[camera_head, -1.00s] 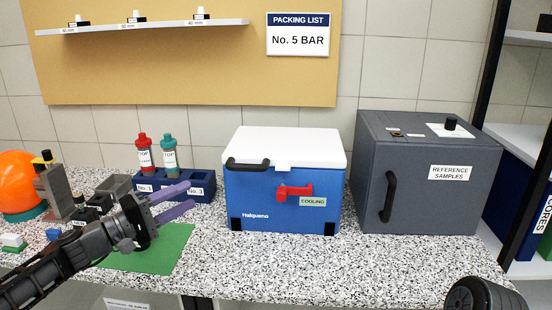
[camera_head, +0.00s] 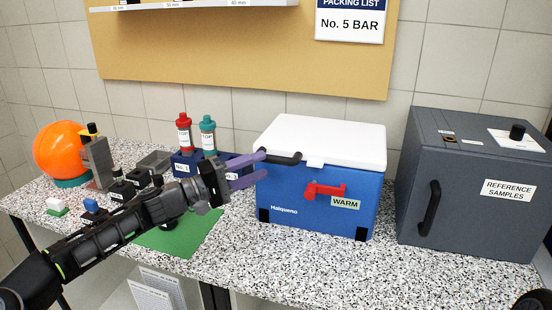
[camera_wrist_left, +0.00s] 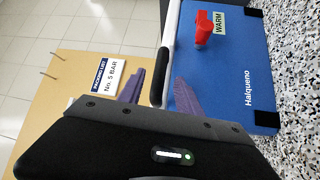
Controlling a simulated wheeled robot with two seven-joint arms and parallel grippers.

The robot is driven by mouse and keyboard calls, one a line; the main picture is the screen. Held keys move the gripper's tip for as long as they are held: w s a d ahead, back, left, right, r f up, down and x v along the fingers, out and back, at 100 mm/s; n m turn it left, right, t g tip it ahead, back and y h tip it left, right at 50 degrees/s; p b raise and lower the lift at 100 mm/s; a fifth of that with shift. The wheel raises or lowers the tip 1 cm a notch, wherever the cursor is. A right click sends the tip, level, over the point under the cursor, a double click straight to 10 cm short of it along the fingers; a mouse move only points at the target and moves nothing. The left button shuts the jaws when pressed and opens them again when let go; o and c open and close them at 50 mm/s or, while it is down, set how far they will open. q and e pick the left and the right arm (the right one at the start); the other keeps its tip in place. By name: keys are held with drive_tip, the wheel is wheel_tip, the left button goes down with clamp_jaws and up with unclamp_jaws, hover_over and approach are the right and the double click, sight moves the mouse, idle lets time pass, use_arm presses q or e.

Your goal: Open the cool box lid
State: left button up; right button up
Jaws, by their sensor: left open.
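The cool box (camera_head: 315,205) is a blue box with a white lid (camera_head: 325,138), and the lid is shut. A black handle (camera_head: 284,158) sits at the lid's front left edge. A red latch (camera_head: 325,191) is on the front beside a label (camera_head: 345,203) reading WARM. My left gripper (camera_head: 262,166) is open, its purple fingers at the handle's left end. In the left wrist view, the black handle (camera_wrist_left: 165,72) lies between the lines of the two fingers, near their tips; I cannot tell if they touch.
A grey REFERENCE SAMPLES box (camera_head: 470,190) stands to the right of the cool box. A dark blue rack (camera_head: 183,165) with red and teal bottles stands behind my left gripper. A green mat (camera_head: 180,238) lies below my left arm. The speckled counter (camera_head: 300,265) in front is clear.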

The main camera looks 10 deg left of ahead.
sight(270, 161)
use_arm(q)
drive_tip(key=p+x, duration=0.1)
drive_tip(key=x, duration=0.3)
drive_tip(key=shift+w+d+r, duration=0.1)
drive_tip(key=shift+r, duration=0.1)
drive_tip(key=shift+w+d, duration=0.4)
drive_tip(key=shift+d, duration=0.05)
drive_tip(key=shift+f, duration=0.1)
clamp_jaws()
idle(0.8)
